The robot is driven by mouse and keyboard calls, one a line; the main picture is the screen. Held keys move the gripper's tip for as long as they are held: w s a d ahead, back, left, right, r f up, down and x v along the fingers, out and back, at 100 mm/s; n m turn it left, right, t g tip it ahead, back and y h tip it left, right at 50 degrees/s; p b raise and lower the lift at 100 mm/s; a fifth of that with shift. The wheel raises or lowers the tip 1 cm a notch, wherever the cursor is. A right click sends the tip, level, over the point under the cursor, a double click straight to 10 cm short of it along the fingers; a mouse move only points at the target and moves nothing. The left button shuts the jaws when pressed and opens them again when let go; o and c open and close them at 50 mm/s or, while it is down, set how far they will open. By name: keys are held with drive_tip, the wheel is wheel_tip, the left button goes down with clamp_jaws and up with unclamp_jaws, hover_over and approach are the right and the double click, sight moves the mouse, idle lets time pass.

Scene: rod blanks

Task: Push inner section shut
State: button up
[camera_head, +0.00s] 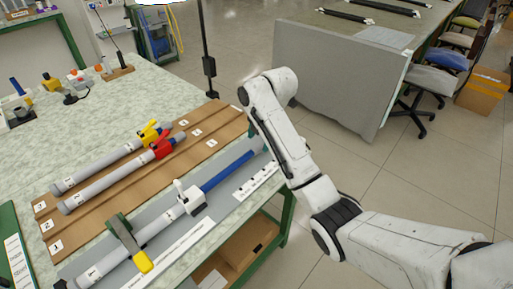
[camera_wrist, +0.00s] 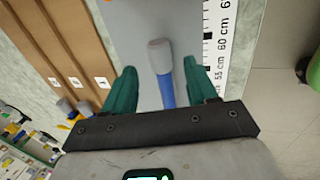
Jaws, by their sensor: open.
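The inner section (camera_head: 228,171) is a blue rod sticking out of a grey outer tube (camera_head: 150,228) on a grey mat on the bench. A white lever collar (camera_head: 192,199) sits where they join. A green clamp with a yellow handle (camera_head: 142,261) stands over the outer tube. In the wrist view the inner section (camera_wrist: 166,92) ends in a grey cap (camera_wrist: 160,56). My gripper (camera_wrist: 158,86) is open, with one green finger on each side of the rod and gaps between. The head view mostly hides my fingers at the rod's far end.
A white ruler strip (camera_head: 256,181) lies along the mat beside the rod. A brown rack (camera_head: 100,205) with two more grey tubes, with yellow and red collars, lies to the left. The bench's right edge is close to the rod; a grey panel (camera_head: 335,75) stands beyond the aisle.

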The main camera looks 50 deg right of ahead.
sight(257, 147)
drive_tip(key=shift+x, duration=2.1)
clamp_jaws()
